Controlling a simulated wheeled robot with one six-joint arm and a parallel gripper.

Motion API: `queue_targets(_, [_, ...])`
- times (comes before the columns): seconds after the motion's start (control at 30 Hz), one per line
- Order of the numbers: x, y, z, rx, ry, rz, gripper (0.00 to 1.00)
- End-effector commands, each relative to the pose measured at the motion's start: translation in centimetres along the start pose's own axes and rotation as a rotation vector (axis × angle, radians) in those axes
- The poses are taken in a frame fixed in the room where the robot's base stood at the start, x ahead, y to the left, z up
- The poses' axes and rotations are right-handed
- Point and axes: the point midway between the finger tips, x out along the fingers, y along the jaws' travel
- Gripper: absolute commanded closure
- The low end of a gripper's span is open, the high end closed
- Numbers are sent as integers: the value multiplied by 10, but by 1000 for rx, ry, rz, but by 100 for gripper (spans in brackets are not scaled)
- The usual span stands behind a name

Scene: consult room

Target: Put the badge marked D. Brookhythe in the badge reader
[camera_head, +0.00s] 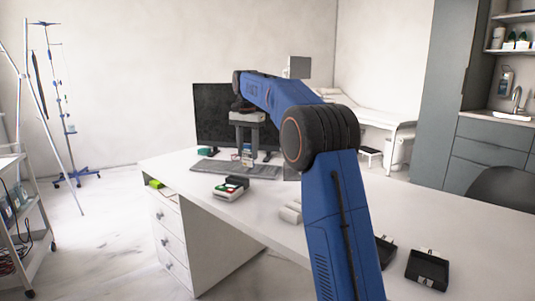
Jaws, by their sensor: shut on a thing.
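My gripper (247,141) points down over the desk in front of the monitor. It is shut on a small pale badge-like card (247,154); any name on it is too small to read. A small white device with red and green parts (227,191) sits on the desk, below and slightly left of my gripper; it may be the badge reader. A dark block (237,182) is at its back. The card is apart from this device, above and behind it in the picture.
The white desk (185,163) carries a black monitor (213,110), a keyboard (225,168) and pale rolls or blocks (290,213). Black trays (428,270) lie at the right, one partly behind my arm. A trolley (28,215) stands left.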

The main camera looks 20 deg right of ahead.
Motion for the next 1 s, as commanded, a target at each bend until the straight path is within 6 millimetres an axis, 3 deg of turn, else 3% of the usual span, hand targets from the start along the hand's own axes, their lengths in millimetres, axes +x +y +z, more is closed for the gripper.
queue_targets(0.1, [5,-28,2,-23,1,-1,79])
queue_targets(0.3, [9,-50,6,-41,0,0,79])
queue_targets(1.0, [45,-52,6,-43,1,-1,79])
